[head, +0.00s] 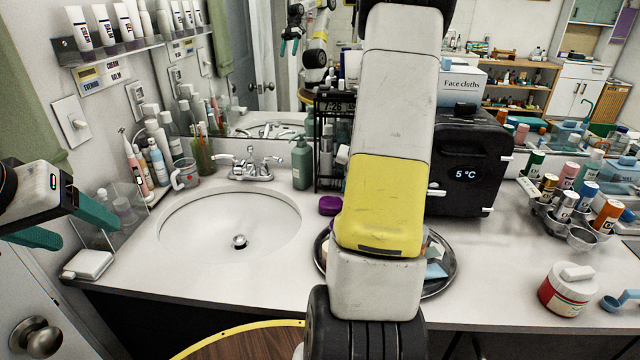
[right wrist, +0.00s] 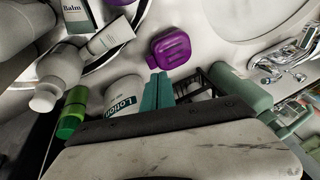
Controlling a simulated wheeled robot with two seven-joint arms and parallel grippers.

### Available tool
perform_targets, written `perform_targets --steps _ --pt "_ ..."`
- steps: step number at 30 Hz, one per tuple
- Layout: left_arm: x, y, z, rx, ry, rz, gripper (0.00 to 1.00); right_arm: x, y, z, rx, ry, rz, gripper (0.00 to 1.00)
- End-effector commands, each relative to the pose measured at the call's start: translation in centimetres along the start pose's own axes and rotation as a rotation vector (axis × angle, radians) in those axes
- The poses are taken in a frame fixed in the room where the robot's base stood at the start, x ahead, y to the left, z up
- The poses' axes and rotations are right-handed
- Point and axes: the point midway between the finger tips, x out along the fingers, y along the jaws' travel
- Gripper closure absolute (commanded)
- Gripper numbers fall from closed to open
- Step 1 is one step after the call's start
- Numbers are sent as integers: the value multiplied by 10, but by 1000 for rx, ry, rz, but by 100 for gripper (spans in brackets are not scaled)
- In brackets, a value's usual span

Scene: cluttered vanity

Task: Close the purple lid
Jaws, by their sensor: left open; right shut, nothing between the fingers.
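A small purple rounded-square case (head: 330,205) sits on the counter right of the sink, partly hidden by my right arm. It shows in the right wrist view (right wrist: 170,48) with a ridged top face; I cannot tell whether its lid is open. My left gripper (head: 90,236) is open and empty at the left, by the counter's left end.
The sink (head: 230,228) is left of the case. A round metal tray (head: 440,285) with items lies under my right arm. A white lotion container (right wrist: 122,92) and green pump bottle (head: 302,163) stand close by. A black cooler (head: 470,165) is at the right.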

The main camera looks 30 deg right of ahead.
Motion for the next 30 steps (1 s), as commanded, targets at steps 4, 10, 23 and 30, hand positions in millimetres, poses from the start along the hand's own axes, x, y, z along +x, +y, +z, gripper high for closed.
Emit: perform_targets --steps 4,10,23,30 --pt "0 0 0 0 0 0 34 -36 11 -4 3 6 0 100" --pt "0 0 0 0 0 0 34 -75 26 -5 1 4 0 100" --pt "0 0 0 0 0 0 34 -102 36 -4 -1 0 -1 100" --pt "0 0 0 0 0 0 34 -143 -29 29 -117 10 -71 100"
